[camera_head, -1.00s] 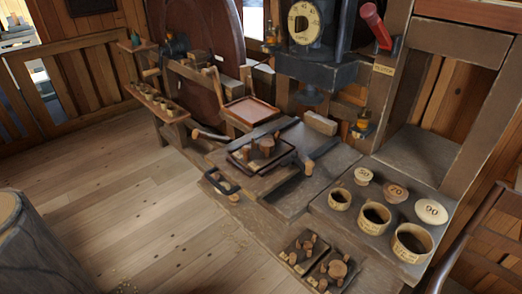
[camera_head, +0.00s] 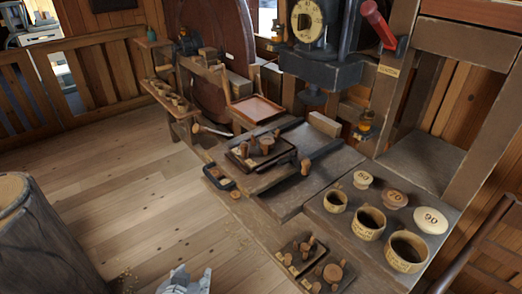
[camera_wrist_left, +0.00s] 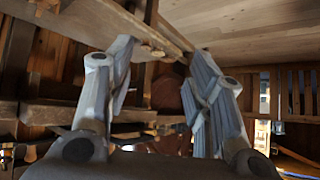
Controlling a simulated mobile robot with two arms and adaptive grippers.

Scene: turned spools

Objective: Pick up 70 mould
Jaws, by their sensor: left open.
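Three round wooden cup moulds stand on a grey shelf (camera_head: 330,207) at the right of the head view. The middle cup (camera_head: 367,224) stands in front of a brown disc marked 70 (camera_head: 395,198); the small print on the cup is too blurred to read. A smaller cup (camera_head: 335,201) is to its left and a larger cup (camera_head: 405,251) to its right. My left gripper (camera_head: 185,281) shows at the bottom edge, far left of the cups and over the floor. In the left wrist view its fingers (camera_wrist_left: 160,62) are apart with nothing between them. My right gripper is not in view.
A pale disc marked 90 (camera_head: 430,220) and a smaller numbered disc (camera_head: 363,179) flank the 70 disc. Dark trays with wooden spools (camera_head: 262,151) sit on the bench and near the front (camera_head: 326,270). A wooden post and rail stand right of the shelf.

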